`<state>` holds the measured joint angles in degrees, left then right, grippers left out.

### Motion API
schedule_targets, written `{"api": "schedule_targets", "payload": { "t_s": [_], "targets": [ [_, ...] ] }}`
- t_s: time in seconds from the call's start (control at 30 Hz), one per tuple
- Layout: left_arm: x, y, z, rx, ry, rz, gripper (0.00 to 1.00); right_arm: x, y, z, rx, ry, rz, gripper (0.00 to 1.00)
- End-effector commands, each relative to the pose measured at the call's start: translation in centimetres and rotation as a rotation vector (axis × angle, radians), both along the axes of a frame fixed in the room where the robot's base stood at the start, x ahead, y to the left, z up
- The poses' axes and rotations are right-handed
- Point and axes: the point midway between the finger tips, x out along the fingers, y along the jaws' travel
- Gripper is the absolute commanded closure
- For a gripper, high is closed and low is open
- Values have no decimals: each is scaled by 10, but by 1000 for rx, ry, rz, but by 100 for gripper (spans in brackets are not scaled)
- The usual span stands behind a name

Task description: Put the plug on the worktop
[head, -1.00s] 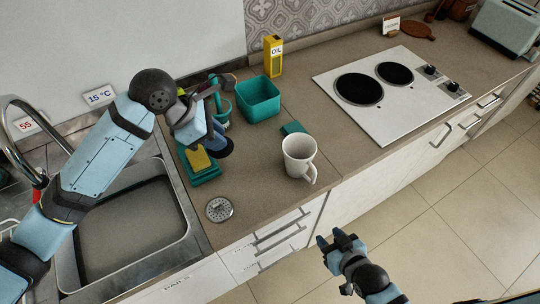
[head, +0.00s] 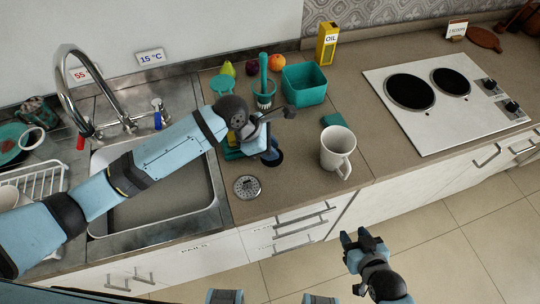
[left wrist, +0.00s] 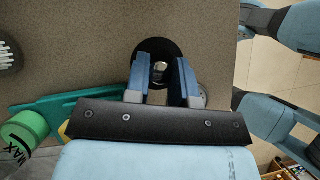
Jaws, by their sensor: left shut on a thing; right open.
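The plug is a black round disc with a shiny metal knob. In the left wrist view the plug (left wrist: 160,44) is between the fingertips of my left gripper (left wrist: 161,78), which is shut on its knob. In the head view my left gripper (head: 270,151) is partly hidden by its own wrist, and the plug (head: 275,160) shows just below it, over the worktop (head: 295,182). I cannot tell whether the plug touches the worktop. My right gripper (head: 361,238) is open and empty, in front of the drawers.
A white mug (head: 337,150) stands right of the plug, and a metal strainer (head: 247,187) lies to its lower left. A teal box (head: 304,85) and brush pot (head: 264,98) stand behind. The sink (head: 155,205) is left. Bare worktop lies between strainer and mug.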

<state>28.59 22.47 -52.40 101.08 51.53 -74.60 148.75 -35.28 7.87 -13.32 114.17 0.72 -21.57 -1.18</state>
Motion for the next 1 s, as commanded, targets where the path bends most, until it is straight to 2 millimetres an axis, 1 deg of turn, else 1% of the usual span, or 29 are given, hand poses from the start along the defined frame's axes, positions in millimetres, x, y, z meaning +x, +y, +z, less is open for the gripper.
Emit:
{"api": "schedule_targets", "payload": {
  "t_s": [0.07,0.3,0.57,0.67,0.7,0.8,1.0],
  "targets": [
    [-1,0,-6,2,2,0,100,0,-1,0,-1,0,0,57],
    [-1,0,-40,3,1,0,100,0,-1,0,-2,-1,0,57],
    [0,0,-42,1,0,0,100,0,0,0,-2,0,1,57],
    [0,0,-43,1,1,1,100,0,0,3,-1,0,2,57],
    [0,0,-44,2,0,0,73,0,0,3,-1,-1,2,57],
    [0,0,-45,1,0,0,52,0,0,3,-1,-2,2,57],
    [0,0,-44,1,0,0,52,0,0,3,-1,-2,2,57]
  ]
}}
